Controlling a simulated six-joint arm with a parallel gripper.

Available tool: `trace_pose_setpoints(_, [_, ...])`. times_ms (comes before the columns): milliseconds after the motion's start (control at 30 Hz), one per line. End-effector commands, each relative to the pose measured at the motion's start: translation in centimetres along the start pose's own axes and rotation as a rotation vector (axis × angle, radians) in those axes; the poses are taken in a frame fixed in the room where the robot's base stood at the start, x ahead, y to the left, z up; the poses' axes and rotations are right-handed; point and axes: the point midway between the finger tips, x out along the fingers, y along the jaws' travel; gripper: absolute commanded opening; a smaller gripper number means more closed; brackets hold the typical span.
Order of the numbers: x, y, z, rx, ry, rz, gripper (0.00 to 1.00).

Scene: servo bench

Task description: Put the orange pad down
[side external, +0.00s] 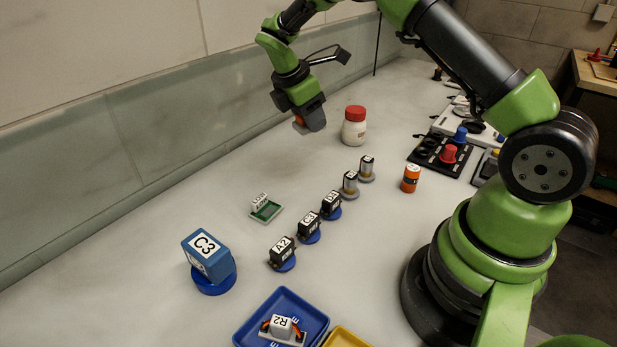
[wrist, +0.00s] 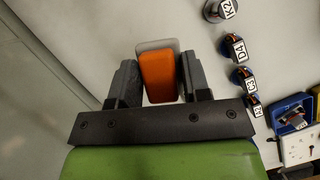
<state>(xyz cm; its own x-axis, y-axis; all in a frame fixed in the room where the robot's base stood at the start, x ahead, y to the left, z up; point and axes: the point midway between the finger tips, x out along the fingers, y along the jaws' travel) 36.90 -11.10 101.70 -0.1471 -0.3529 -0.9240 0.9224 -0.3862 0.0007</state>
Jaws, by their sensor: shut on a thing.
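The orange pad (wrist: 157,75) is between the two dark fingers of my gripper (wrist: 158,82) in the wrist view, with a pale layer along its far edge. In the side external view my gripper (side external: 308,120) is up in the air near the back wall, left of the white jar. A small bit of the orange pad (side external: 299,120) shows there at the gripper's left side; the rest is hidden by the fingers. My gripper is shut on the pad and holds it above the bench.
A white jar with a red lid (side external: 354,127) stands right of my gripper. Several labelled parts on round stands, including A2 (side external: 281,252), run along the bench (side external: 150,275). A blue C3 block (side external: 207,255) and a blue tray (side external: 244,335) are nearer. Bench left of the row is mostly clear.

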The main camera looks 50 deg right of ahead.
Motion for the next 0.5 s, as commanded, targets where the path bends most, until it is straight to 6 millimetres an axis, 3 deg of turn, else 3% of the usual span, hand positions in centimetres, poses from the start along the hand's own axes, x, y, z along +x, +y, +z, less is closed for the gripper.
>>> trace_pose_setpoints(500, [7.4, 0.0, -3.1, -0.004, 0.001, 0.000, 0.21])
